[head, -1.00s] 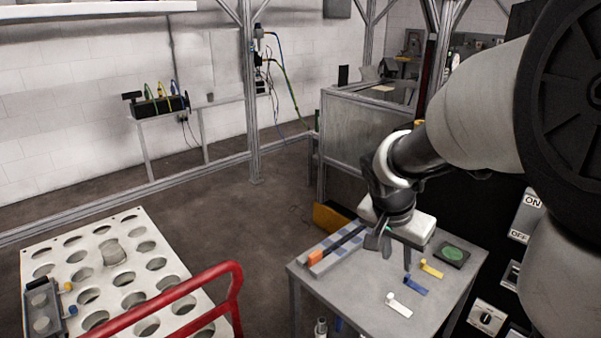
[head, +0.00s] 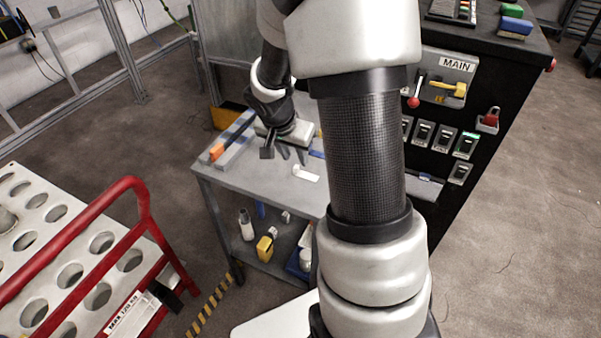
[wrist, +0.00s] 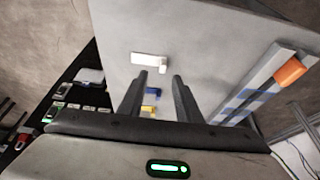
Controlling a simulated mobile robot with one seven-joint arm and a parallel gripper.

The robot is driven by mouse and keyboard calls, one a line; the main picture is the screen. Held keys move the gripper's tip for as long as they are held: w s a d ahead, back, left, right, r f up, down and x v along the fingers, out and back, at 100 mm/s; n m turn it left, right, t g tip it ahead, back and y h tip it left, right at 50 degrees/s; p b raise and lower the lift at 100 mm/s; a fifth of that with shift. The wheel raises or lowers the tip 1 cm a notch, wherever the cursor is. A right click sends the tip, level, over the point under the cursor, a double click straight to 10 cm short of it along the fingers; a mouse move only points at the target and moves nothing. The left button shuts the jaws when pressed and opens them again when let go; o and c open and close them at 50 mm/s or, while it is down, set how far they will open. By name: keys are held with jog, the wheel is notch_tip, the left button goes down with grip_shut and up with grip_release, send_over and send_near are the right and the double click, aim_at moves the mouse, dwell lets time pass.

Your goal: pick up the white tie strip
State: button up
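The white tie strip (head: 306,173) lies flat on the grey table, to the right of and nearer the camera than my gripper (head: 283,153) in the head view. In the wrist view the strip (wrist: 149,61) lies just beyond the fingertips of my gripper (wrist: 160,74), towards the left finger. The two fingers are spread with nothing between them, so it is open and empty. A blue strip (wrist: 156,94) and a yellow strip (wrist: 149,108) show beyond and between the fingers. In the head view the blue strip (head: 317,154) is partly hidden by my arm, and the yellow one is hidden.
A rail with an orange block (head: 216,152) runs along the table's left side; the block also shows in the wrist view (wrist: 290,72). A black switch cabinet (head: 450,150) stands to the right. A red-railed cart (head: 140,195) stands left. Bare tabletop (wrist: 205,45) surrounds the white strip.

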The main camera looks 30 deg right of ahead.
aim_at(296, 167)
jog(key=x, duration=0.2)
jog(key=a+x, duration=0.1)
jog(key=x, duration=0.1)
jog(key=shift+f+b, duration=0.1)
jog(key=shift+b, duration=0.25)
jog(key=shift+w+d+f, duration=0.15)
jog(key=shift+d+f, duration=0.1)
jog(key=shift+f, duration=0.25)
grip_shut()
